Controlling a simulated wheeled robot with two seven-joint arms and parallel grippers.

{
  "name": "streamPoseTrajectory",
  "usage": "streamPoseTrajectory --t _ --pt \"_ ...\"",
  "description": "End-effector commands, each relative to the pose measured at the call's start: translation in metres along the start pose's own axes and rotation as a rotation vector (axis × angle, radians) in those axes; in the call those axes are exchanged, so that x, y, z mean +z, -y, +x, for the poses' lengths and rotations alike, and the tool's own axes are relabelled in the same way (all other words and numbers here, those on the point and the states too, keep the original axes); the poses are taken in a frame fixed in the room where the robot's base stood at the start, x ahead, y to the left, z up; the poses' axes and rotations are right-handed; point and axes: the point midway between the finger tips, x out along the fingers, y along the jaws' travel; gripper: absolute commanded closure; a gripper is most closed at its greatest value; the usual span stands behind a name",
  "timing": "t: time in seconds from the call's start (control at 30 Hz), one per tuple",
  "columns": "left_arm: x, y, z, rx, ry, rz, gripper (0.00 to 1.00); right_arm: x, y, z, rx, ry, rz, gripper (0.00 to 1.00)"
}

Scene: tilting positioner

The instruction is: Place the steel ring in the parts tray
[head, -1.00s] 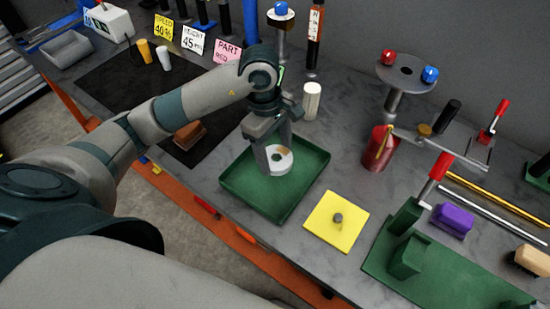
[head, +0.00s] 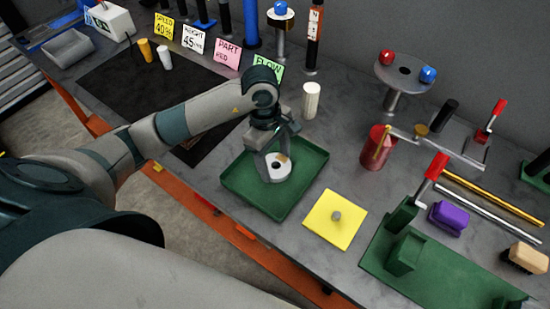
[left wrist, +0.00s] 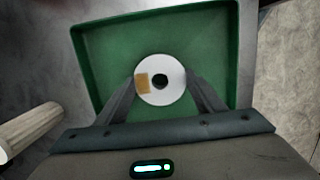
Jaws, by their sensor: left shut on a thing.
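The steel ring (head: 277,169) is a pale disc with a dark centre hole and a tan patch. My left gripper (head: 277,158) is shut on it, with a finger on each side. The green parts tray (head: 308,185) is directly below, and the ring is within its walls. In the left wrist view the ring (left wrist: 161,80) sits between the fingertips, over the tray floor (left wrist: 110,60). I cannot tell whether the ring touches the floor. My right gripper does not show.
A yellow plate with a knob (head: 335,220) lies right of the tray. A white ribbed cylinder (head: 311,100) stands behind it, and a red can (head: 377,147) stands farther right. A black mat (head: 115,85) covers the left bench. A green fixture (head: 430,262) is at front right.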

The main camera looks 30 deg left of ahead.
Motion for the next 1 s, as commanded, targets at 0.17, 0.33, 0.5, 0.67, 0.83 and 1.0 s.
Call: streamPoseTrajectory --t 0.17,0.33,0.5,0.67,0.83,1.0 --pt "0.000 -0.001 -0.001 0.002 0.001 0.000 0.84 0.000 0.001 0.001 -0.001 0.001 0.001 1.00" --pt "-0.001 -0.001 0.003 0.002 0.000 0.000 0.84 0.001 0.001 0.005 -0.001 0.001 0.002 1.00" --pt "0.000 0.000 0.002 0.000 0.000 -0.001 0.19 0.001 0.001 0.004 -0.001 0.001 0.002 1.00" --pt "0.000 0.000 0.002 0.000 0.000 -0.001 0.19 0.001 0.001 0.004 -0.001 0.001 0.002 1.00" --pt "0.000 0.000 0.000 0.000 0.000 -0.001 0.19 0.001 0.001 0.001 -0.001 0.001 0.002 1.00" --pt "-0.001 -0.001 -0.008 0.002 0.000 -0.001 0.19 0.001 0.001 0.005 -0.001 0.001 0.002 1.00"
